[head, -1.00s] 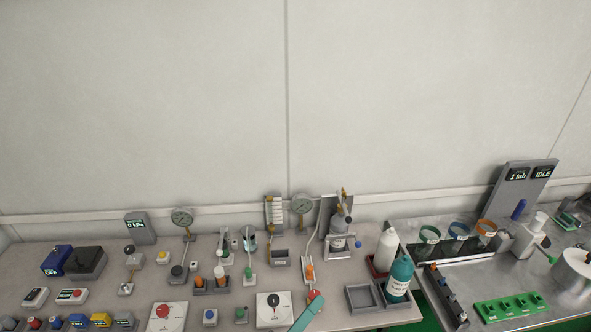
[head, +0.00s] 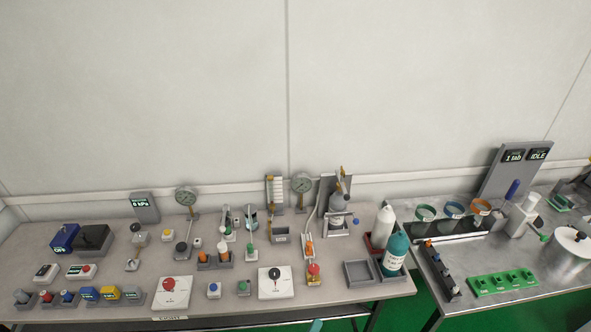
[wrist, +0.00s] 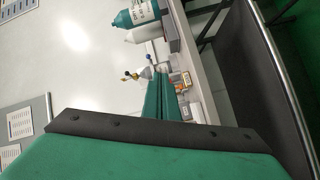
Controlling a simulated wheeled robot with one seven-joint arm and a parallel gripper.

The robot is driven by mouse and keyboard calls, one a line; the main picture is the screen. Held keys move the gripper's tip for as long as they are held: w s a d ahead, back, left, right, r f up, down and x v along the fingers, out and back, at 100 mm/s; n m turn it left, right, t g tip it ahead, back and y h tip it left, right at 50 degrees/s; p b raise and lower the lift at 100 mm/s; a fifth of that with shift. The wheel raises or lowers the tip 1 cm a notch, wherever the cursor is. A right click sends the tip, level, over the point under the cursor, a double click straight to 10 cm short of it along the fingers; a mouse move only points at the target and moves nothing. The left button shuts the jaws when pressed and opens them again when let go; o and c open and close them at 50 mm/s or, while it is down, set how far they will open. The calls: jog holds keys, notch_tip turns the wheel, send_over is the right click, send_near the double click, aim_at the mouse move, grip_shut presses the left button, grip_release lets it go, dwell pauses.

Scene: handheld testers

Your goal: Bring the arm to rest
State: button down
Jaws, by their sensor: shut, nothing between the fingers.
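My gripper (wrist: 161,80) shows in the wrist view as two long green fingers lying together, shut and empty. Past its tips, small bench items stand at a distance, and nothing is in touch with the fingers as far as I can see. In the head view only a small teal tip of my arm (head: 317,326) shows at the bottom edge, in front of the bench. The rest of my arm is out of that view.
The grey bench (head: 345,293) holds several testers, gauges and switches. A teal bottle (head: 395,254) and a white bottle (head: 384,229) stand at its right end. A metal table (head: 500,294) with a green rack (head: 502,283) stands to the right.

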jog(key=s+a+f+m+g+y, duration=0.1)
jog(key=s+a+f+y, duration=0.2)
jog(key=s, duration=0.5)
jog(key=s+a+f+g+y, duration=0.1)
jog(key=s+f+y, duration=0.3)
jog(key=s, duration=0.4)
jog(key=s+r+m+t+y, duration=0.1)
jog(key=s+r+m+t, duration=0.1)
jog(key=s+r+m, duration=0.4)
jog(key=s+r, duration=0.4)
jog(key=r, duration=0.1)
jog(key=shift+s+a+m, duration=0.25)
jog(key=shift+m, duration=0.05)
jog(key=shift+r, duration=0.1)
jog(key=shift+s, duration=0.15)
